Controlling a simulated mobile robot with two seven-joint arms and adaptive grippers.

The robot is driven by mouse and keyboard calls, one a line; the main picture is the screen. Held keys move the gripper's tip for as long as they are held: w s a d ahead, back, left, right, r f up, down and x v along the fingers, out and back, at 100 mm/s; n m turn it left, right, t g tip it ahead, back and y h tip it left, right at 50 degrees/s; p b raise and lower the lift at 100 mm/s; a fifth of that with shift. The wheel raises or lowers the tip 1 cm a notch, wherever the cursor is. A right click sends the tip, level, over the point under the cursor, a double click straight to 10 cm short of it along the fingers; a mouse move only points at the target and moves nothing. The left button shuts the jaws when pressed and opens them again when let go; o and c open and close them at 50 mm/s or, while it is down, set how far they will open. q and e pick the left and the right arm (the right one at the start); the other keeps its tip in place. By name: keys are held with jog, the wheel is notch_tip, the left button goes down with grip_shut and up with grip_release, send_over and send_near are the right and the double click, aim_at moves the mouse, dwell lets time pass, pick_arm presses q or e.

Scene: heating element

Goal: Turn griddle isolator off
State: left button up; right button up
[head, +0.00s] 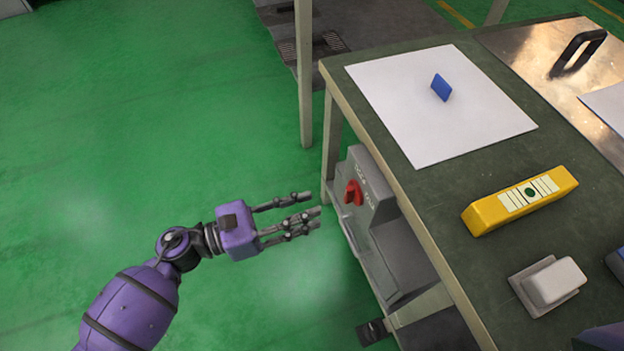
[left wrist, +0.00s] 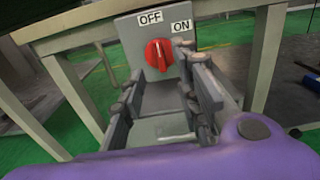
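The isolator is a grey box (head: 372,190) on the side of the table, below the tabletop. Its red rotary knob (head: 353,193) faces my left gripper. In the left wrist view the red knob (left wrist: 159,55) sits below an OFF label (left wrist: 150,18), with an ON label (left wrist: 181,26) to its upper right. The knob's grip ridge looks roughly upright; which label it points to I cannot tell. My left gripper (head: 312,210) is open and empty, its fingers pointing at the knob with a gap between. My right gripper is not in view.
The dark green tabletop (head: 450,205) overhangs above the isolator. On it are a white sheet (head: 400,115) with a blue piece (head: 441,87), a yellow box (head: 520,200), a white block (head: 553,283) and a metal plate with a black handle (head: 577,52). Green floor (head: 150,120) to the left is clear.

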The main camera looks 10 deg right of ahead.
aim_at(346, 195)
pick_arm(q)
jog(key=d, duration=0.2)
jog(key=w+d, duration=0.1)
jog(key=d, duration=0.4)
jog(key=shift+w+d, duration=0.25)
jog(key=shift+r, duration=0.1)
grip_shut()
